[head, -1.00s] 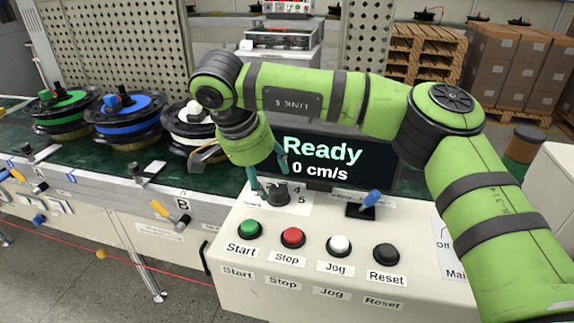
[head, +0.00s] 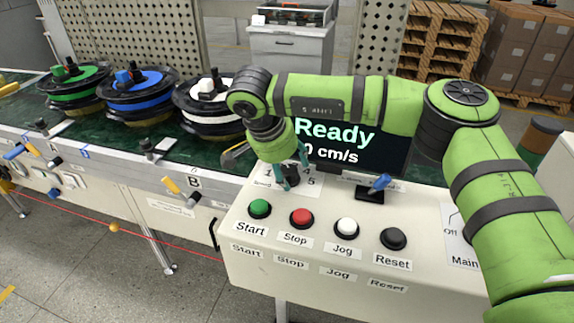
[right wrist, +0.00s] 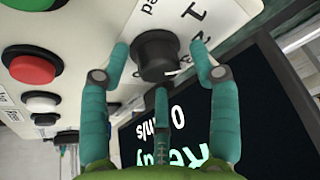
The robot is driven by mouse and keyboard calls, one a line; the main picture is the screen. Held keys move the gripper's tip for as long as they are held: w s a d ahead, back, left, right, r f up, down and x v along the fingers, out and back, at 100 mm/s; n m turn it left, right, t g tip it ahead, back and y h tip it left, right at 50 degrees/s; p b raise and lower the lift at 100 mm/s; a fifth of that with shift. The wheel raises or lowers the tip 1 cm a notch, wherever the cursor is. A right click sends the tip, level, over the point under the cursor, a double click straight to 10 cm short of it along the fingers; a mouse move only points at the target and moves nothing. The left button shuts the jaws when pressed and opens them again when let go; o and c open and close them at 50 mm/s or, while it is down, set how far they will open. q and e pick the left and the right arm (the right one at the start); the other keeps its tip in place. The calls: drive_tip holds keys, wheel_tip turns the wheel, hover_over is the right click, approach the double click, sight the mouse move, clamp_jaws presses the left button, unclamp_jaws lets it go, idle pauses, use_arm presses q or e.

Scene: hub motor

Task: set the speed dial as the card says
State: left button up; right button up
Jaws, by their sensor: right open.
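The black speed dial (head: 291,179) sits on a white plate with printed numbers on the control panel. My right gripper (head: 295,176) is over it, fingers pointing down. In the right wrist view the dial (right wrist: 155,52) lies between the spread teal fingers of my open right gripper (right wrist: 159,50); a third finger is below it. Whether the fingers touch the dial is unclear. The numbers 1 and 2 show beside it; a pale mark is on the dial's lower right edge. The display (head: 375,150) reads "Ready" and "0 cm/s". I cannot make out an instruction card. My left gripper is out of view.
Start (head: 259,209), Stop (head: 301,219), Jog (head: 346,229) and Reset (head: 393,239) buttons line the panel in front of the dial. Green, blue and white spools (head: 205,98) stand on the conveyor at left.

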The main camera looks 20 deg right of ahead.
drive_tip(key=c, duration=1.1)
drive_tip(key=shift+r, duration=0.1)
drive_tip(key=shift+m, duration=0.3)
drive_tip(key=m+g, duration=0.1)
drive_tip(key=m, duration=0.1)
drive_tip(key=shift+w+r+m, duration=0.1)
drive_tip(key=shift+w+m, duration=0.05)
drive_tip(key=shift+m, duration=0.15)
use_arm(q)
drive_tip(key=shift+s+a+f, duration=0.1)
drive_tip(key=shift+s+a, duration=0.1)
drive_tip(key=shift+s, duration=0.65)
use_arm(e)
drive_tip(key=o, duration=1.1)
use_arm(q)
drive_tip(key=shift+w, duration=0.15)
use_arm(e)
drive_tip(key=shift+d, duration=0.1)
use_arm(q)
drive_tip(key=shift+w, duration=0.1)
